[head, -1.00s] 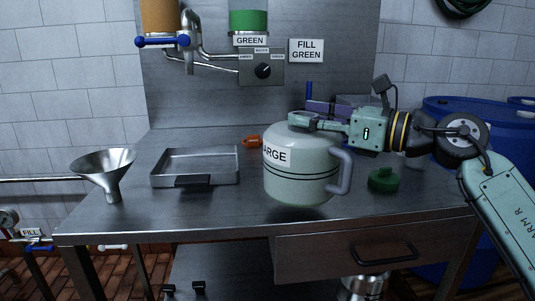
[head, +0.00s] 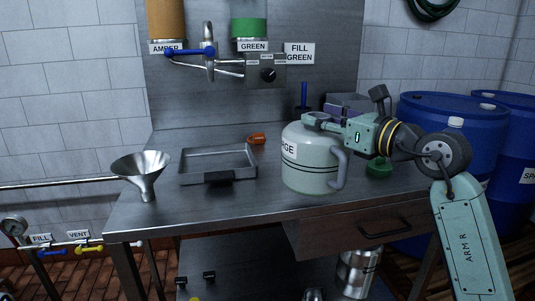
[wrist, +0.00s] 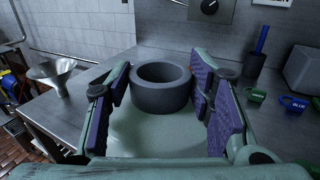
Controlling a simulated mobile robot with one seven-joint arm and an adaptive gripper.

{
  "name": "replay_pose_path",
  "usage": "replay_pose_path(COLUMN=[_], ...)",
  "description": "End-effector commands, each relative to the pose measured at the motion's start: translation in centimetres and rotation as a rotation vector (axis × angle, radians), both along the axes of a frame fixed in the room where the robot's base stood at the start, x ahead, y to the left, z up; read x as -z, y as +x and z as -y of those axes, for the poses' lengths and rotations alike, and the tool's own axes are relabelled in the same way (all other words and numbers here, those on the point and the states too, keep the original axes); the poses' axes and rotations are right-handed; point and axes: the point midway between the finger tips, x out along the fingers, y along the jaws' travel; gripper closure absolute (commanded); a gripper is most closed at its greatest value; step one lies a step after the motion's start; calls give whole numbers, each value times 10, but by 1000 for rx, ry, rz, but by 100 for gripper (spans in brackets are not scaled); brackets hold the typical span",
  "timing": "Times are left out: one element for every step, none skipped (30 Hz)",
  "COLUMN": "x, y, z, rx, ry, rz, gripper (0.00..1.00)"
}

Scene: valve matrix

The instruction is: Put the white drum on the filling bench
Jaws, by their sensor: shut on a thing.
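The white drum (head: 312,172) is a pale, rounded vessel with a grey side handle, dark bands and a label partly reading "RGE". It is upright at the front right of the steel filling bench (head: 215,205). I cannot tell whether its base touches the bench top. My gripper (head: 318,120) is at the drum's top, reaching in from the right. In the wrist view, its purple-padded fingers lie either side of the drum's grey neck ring (wrist: 161,88), shut on it. The fingers partly hide the drum's top.
A funnel (head: 143,172) and a shallow steel tray (head: 218,180) stand left of the drum. An orange item (head: 257,138) lies behind, a green one (head: 379,169) to the right. Taps (head: 207,52) hang above. Blue barrels (head: 452,130) stand right. Bare bench shows between tray and front edge.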

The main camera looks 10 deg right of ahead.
Motion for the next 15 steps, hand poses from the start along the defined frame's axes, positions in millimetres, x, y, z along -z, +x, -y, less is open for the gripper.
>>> replay_pose_path(x=[-6, -5, -5, -5, -5, -5, -5, -5, -5, -5, -5, -5, -5, -5, -4], y=[-1, -1, -1, -1, -1, 0, 1, 3, 7, 10, 14, 20, 25, 31, 39], z=[6, 8, 11, 13, 15, 16, 17, 18, 19, 19, 20, 20, 21, 22, 22], rx=[17, 26, 35, 41, 46, 51, 53, 54, 55, 55, 55, 55, 55, 55, 54], ry=[4, 4, 4, 4, 2, 2, 2, 2, 3, 3, 3, 3, 3, 4, 3], rz=[10, 10, 9, 10, 9, 9, 9, 9, 9, 9, 9, 9, 8, 7, 8], gripper=[100, 100, 100, 100, 100, 100, 100, 100, 100, 100, 100, 100, 100, 100, 100])
